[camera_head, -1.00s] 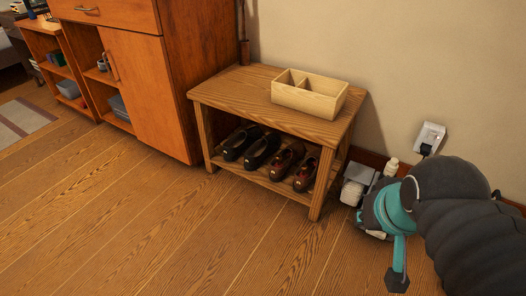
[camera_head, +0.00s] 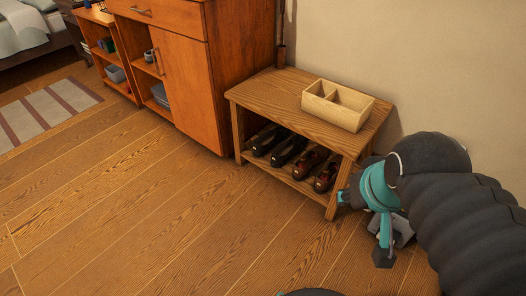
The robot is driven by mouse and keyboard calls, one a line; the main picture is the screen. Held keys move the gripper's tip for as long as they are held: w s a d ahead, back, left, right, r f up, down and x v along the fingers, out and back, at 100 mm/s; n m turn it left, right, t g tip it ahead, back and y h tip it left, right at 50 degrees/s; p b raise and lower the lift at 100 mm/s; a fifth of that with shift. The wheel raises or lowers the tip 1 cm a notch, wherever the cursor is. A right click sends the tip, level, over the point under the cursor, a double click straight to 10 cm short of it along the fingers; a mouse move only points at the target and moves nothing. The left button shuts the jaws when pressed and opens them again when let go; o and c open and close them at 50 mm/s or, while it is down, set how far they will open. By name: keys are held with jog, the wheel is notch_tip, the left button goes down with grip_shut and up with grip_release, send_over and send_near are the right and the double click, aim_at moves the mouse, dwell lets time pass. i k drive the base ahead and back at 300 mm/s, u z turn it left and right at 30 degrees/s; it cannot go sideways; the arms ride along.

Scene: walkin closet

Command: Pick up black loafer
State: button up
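A pair of black loafers sits on the low shelf of a wooden bench (camera_head: 300,110), the left black shoe (camera_head: 268,140) beside the right black shoe (camera_head: 289,150). They stand upright under the bench top, and their rear parts are in its shadow. My gripper (camera_head: 363,227), teal and black, is at the bench's right front leg in the picture, well to the right of the black shoes. Its two fingers are spread apart and nothing shows between them.
Two brown shoes (camera_head: 311,161) stand on the same shelf, between the black pair and my gripper. A divided wooden box (camera_head: 338,105) rests on the bench top. An orange-brown cabinet (camera_head: 185,90) stands close on the left. The floor in front is clear.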

aim_at(290, 146)
jog(key=u, duration=2.35)
jog(key=i, duration=2.25)
jog(key=z, duration=3.05)
